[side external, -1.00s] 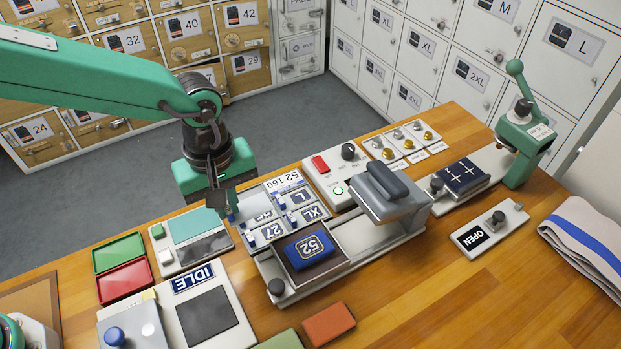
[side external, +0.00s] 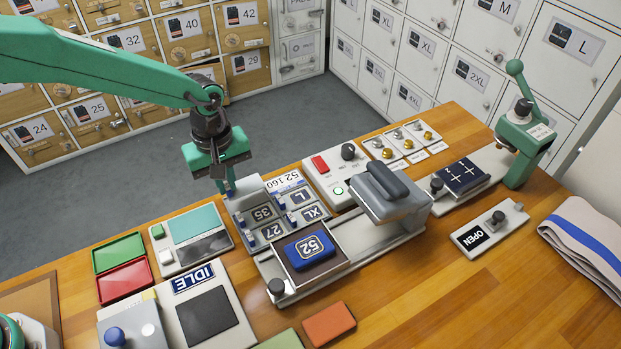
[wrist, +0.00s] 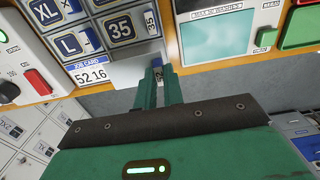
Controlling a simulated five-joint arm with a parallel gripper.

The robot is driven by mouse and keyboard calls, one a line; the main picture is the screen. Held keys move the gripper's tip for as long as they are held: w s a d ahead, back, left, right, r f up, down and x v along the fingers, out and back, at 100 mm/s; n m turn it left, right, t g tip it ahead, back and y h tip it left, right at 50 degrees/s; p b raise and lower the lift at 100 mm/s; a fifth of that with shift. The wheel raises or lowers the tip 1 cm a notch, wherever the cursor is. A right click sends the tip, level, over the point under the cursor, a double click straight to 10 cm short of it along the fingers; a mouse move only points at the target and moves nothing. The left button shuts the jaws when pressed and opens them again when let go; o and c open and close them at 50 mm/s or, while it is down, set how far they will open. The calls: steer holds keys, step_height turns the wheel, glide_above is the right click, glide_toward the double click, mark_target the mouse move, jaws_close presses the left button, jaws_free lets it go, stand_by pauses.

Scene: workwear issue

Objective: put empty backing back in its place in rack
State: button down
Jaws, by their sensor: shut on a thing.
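My gripper (side external: 229,190) is beside the rack's far left corner. It is shut on a small blue tab, seen between the fingers in the wrist view (wrist: 157,70). A blank pale plate, which looks like the empty backing (side external: 250,191), extends right from the fingers, beside the job card and beyond tile 35. It also shows in the wrist view (wrist: 130,73). Whether it touches the rack, I cannot tell.
A press bed with a blue 52 patch (side external: 314,252) adjoins the rack, with the grey press head (side external: 388,192) to its right. A control box (side external: 330,183) stands behind. A screen unit (side external: 195,237) and green and red trays (side external: 121,266) lie left.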

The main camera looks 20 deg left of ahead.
mark_target(226, 186)
steer(key=shift+f, duration=2)
steer(key=shift+f, duration=0.1)
steer(key=c, duration=1.5)
jaws_free()
step_height(226, 186, up, 12)
steer(key=shift+r, duration=0.1)
